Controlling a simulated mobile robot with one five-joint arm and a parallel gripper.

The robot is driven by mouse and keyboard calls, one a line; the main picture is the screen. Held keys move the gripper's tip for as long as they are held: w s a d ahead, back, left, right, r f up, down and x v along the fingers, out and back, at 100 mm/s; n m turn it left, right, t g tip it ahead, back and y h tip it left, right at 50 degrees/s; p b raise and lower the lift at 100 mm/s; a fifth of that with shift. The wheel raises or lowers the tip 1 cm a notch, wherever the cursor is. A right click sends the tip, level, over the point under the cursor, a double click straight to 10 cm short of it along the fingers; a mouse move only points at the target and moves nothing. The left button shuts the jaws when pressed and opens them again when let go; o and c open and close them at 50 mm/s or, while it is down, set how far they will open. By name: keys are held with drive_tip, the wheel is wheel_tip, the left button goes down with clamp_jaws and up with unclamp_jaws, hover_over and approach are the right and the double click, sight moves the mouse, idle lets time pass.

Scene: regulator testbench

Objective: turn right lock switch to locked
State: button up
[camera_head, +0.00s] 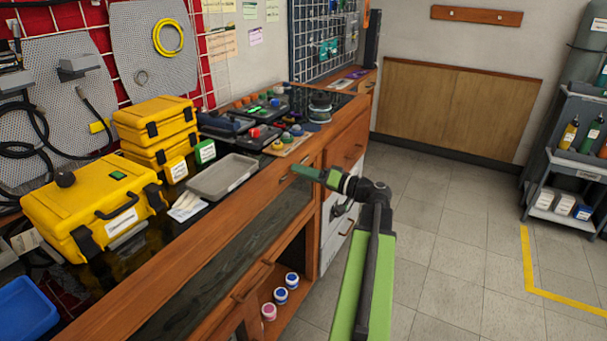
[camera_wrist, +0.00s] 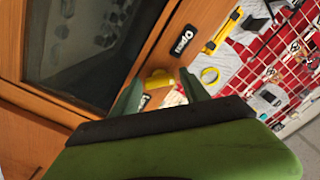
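A yellow lock switch (camera_wrist: 160,78) sits on the wooden cabinet front in the wrist view. An "Open" label (camera_wrist: 184,38) is above and to its right. A second label (camera_wrist: 143,102), starting with "L", is below left and partly covered by a finger. My gripper (camera_wrist: 159,76) is open, with one finger on each side of the yellow switch; I cannot tell whether either touches it. In the head view my gripper (camera_head: 308,173) is at the counter's front edge, and the switch cannot be made out there.
A dark glass panel (camera_wrist: 85,45) in a wooden frame lies beside the switch. Yellow cases (camera_head: 100,210) and a grey tray (camera_head: 222,177) stand on the counter. Small jars (camera_head: 280,295) sit on the shelf below. The tiled floor (camera_head: 440,240) to the right is clear.

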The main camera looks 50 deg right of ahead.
drive_tip(key=c, duration=0.9)
drive_tip(key=shift+a, duration=0.35)
drive_tip(key=shift+c, duration=0.7)
drive_tip(key=shift+d, duration=0.25)
drive_tip(key=shift+d+m, duration=0.2)
drive_tip(key=shift+m, duration=8.8)
